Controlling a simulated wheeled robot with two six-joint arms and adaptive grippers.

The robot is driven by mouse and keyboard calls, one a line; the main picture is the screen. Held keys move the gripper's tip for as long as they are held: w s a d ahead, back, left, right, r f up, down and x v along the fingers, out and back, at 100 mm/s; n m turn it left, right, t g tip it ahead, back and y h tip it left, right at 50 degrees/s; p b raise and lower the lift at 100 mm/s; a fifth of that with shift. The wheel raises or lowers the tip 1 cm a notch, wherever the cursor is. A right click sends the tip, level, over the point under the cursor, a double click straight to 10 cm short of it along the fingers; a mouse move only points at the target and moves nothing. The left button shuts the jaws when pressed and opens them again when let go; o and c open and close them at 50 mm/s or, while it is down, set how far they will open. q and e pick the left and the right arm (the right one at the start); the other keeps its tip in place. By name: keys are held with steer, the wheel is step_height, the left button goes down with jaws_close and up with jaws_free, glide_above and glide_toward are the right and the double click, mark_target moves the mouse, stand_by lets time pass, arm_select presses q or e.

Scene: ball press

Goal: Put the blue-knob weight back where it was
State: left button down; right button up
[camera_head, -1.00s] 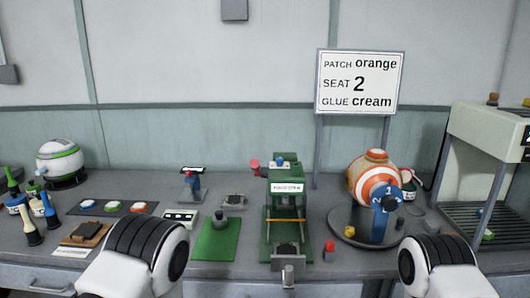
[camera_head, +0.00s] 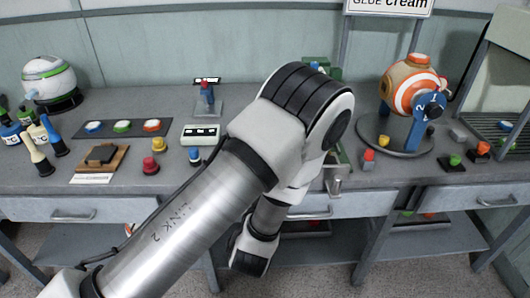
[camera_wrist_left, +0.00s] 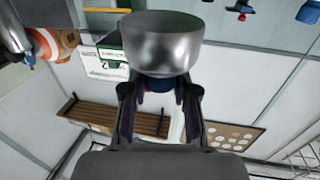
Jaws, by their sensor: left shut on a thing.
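In the left wrist view, my left gripper (camera_wrist_left: 158,108) is shut on the blue knob (camera_wrist_left: 158,84) of a shiny metal weight (camera_wrist_left: 162,45). The weight's body is beyond the fingertips and clear of any visible surface. The green press (camera_head: 340,155) is mostly behind that arm, with only small parts showing. My right gripper is out of view. Which spot the weight came from is not visible.

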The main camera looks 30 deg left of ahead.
arm_select(q)
steer(key=w+a+y, duration=0.1)
steer(key=w+a, duration=0.1)
steer(key=a, duration=0.3)
steer(key=w+a+n+g+y+p, duration=0.1)
steer(key=w+a, duration=0.2)
steer(key=a, duration=0.1)
steer(key=w+a+n+y, duration=0.1)
steer(key=w+a, duration=0.2)
steer(key=a, duration=0.2)
steer(key=shift+w+a+r, duration=0.2)
steer(key=shift+a+r, duration=0.05)
steer(key=shift+a, duration=0.05)
steer(key=shift+w+a+f, duration=0.15)
steer(key=shift+f, duration=0.1)
step_height(320, 180, down, 3)
steer(key=shift+r+p, duration=0.2)
steer(key=shift+p, duration=0.1)
steer(key=shift+w+f, duration=0.1)
steer(key=shift+f, duration=0.2)
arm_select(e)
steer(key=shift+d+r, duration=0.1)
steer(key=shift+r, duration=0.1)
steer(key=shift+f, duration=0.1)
arm_select(q)
steer(key=c, duration=0.9)
jaws_free()
steer(key=shift+f, duration=0.1)
